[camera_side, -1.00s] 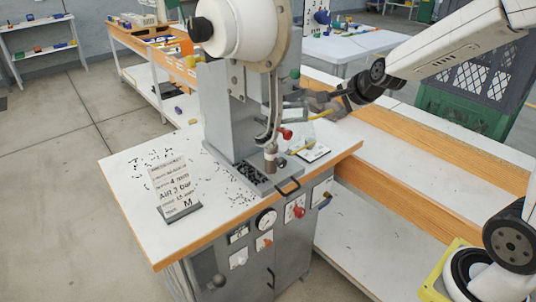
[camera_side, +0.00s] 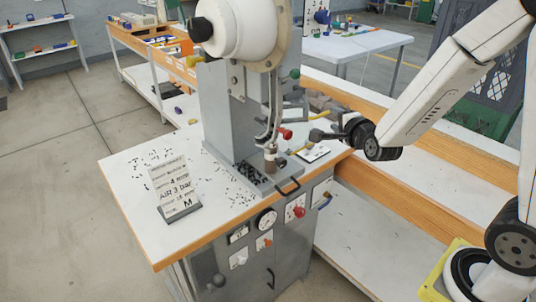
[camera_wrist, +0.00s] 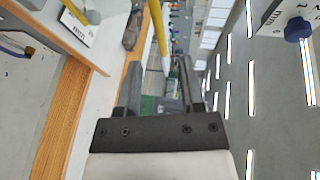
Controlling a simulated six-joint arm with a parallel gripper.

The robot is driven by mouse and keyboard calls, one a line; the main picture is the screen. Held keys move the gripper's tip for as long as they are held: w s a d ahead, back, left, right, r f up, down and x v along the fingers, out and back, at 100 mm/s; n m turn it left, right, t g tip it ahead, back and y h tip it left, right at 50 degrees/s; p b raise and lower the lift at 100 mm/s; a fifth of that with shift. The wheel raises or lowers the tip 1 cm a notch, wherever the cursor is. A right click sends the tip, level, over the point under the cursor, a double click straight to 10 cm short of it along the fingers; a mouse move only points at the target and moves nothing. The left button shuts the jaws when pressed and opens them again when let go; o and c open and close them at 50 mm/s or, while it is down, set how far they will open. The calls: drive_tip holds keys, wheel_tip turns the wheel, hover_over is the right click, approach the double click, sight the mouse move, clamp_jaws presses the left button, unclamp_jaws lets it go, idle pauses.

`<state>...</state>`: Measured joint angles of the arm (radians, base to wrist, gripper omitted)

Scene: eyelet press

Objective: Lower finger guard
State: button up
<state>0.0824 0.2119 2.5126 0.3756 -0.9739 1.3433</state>
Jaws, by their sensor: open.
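The eyelet press (camera_side: 220,110) stands on the white-topped bench. Curved grey bars (camera_side: 271,115) hang at its front above the tooling, with a red knob (camera_side: 286,133) beside them; they look like the finger guard, raised or lowered I cannot tell. My gripper (camera_side: 313,136) is to the right of the red knob, apart from it, pointing left over the bench edge. In the wrist view my gripper (camera_wrist: 158,75) shows two parted fingers with nothing held between them. The guard is not clearly seen in the wrist view.
A yellow rod (camera_side: 318,117) lies near my gripper; it also shows in the wrist view (camera_wrist: 159,30). A small white card (camera_side: 313,153) lies below my gripper. A settings sign (camera_side: 175,190) and scattered dark eyelets (camera_side: 232,184) are on the bench.

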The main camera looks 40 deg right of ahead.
sight(327, 113)
drive_tip(key=shift+s+a+t, duration=0.1)
drive_tip(key=shift+s+t, duration=0.1)
drive_tip(key=shift+t, duration=0.1)
drive_tip(key=x, duration=0.7)
drive_tip(key=shift+w+d, duration=0.2)
drive_tip(key=shift+w, duration=0.15)
idle(0.3)
clamp_jaws()
drive_tip(key=shift+f, duration=0.1)
idle(1.2)
